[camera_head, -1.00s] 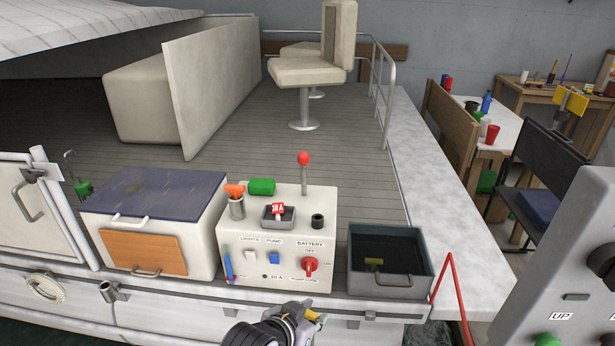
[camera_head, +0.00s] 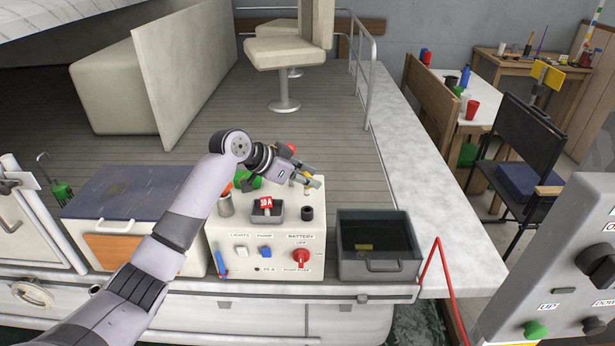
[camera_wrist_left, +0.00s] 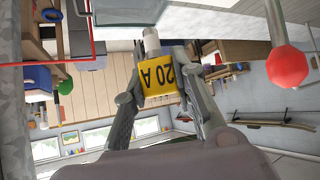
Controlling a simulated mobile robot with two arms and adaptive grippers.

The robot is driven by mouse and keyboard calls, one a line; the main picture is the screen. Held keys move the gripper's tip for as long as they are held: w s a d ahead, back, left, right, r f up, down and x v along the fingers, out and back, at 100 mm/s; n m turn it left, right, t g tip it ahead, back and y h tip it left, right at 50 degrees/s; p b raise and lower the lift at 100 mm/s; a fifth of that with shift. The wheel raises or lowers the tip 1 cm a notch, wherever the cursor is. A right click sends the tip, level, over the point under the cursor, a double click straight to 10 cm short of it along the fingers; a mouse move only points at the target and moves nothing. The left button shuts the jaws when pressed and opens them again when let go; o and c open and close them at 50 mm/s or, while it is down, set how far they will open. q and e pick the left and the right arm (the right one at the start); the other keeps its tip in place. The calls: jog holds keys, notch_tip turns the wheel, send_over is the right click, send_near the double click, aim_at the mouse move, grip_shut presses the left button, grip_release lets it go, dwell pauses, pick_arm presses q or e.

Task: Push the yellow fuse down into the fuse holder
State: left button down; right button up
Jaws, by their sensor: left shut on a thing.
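My left gripper (camera_head: 308,178) is above the top of the white console (camera_head: 228,247), near its back right. In the left wrist view the gripper (camera_wrist_left: 165,80) is shut on the yellow fuse (camera_wrist_left: 158,77), marked 20 A, with a metal end cap pointing away from the gripper. In the head view the fuse is small and partly hidden by the fingers. A black round socket (camera_head: 307,213), which looks like the fuse holder, stands on the console top, apart from the fuse. My right gripper is not in view.
A grey tray (camera_head: 279,215) with a red 10 A fuse (camera_head: 266,203) sits left of the socket. A red-knobbed lever (camera_wrist_left: 287,66) stands close to the gripper. A dark open bin (camera_head: 378,266) is right of the console. A green cylinder (camera_head: 248,181) lies at the console's back left.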

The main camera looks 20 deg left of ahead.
aim_at(305, 188)
pick_arm(q)
jog(key=shift+d, duration=0.1)
jog(key=shift+r+p, duration=0.15)
jog(key=shift+p, duration=0.35)
notch_tip(305, 188, down, 3)
jog(key=shift+s+r+b, duration=0.1)
jog(key=shift+r+b, duration=0.05)
jog(key=shift+b, duration=0.5)
jog(key=shift+f, duration=0.4)
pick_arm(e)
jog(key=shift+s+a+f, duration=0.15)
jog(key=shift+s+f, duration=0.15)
